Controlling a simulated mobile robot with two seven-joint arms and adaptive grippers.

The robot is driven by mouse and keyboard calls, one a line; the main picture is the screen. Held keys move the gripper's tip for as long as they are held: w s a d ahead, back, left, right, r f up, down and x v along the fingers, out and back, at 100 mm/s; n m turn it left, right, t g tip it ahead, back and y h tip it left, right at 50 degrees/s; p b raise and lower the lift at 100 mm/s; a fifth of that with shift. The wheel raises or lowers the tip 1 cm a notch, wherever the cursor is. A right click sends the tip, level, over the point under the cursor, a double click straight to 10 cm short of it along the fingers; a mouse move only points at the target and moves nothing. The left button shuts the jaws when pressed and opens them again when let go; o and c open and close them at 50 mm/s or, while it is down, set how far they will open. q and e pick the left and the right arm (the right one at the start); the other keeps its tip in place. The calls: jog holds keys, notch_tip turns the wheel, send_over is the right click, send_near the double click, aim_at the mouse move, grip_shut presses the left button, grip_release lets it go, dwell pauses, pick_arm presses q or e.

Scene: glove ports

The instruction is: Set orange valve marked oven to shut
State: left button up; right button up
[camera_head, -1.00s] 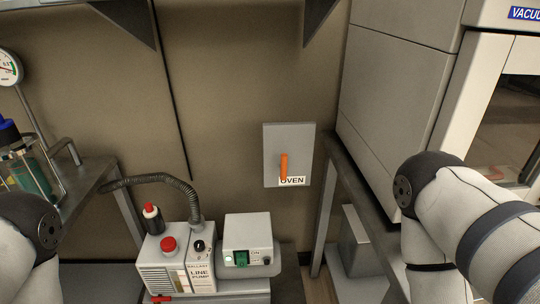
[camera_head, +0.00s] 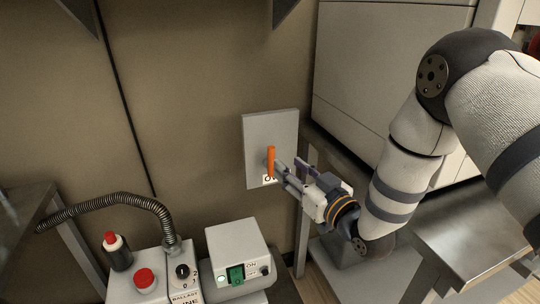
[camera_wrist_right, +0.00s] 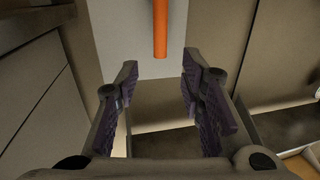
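The orange valve handle (camera_head: 271,161) stands upright on a grey wall plate (camera_head: 258,134), above a label that is mostly hidden by my gripper. My right gripper (camera_head: 279,173) is at the lower right of the handle, its fingers pointing at the plate. In the right wrist view the orange handle (camera_wrist_right: 160,28) hangs at the top, beyond the fingertips and between their lines. The right fingers (camera_wrist_right: 158,85) are apart with nothing between them. Whether a fingertip touches the plate cannot be told. My left gripper is not in view.
A line pump (camera_head: 140,288) with a red knob and a black hose (camera_head: 120,197) stands at lower left. A grey box with a green switch (camera_head: 235,274) is beside it. A metal bench (camera_head: 470,245) and a large grey cabinet (camera_head: 385,75) are on the right.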

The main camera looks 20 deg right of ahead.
aim_at(273, 154)
jog(key=b+x, duration=0.1)
jog(key=x, duration=0.8)
jog(key=shift+w+f, duration=0.1)
grip_shut()
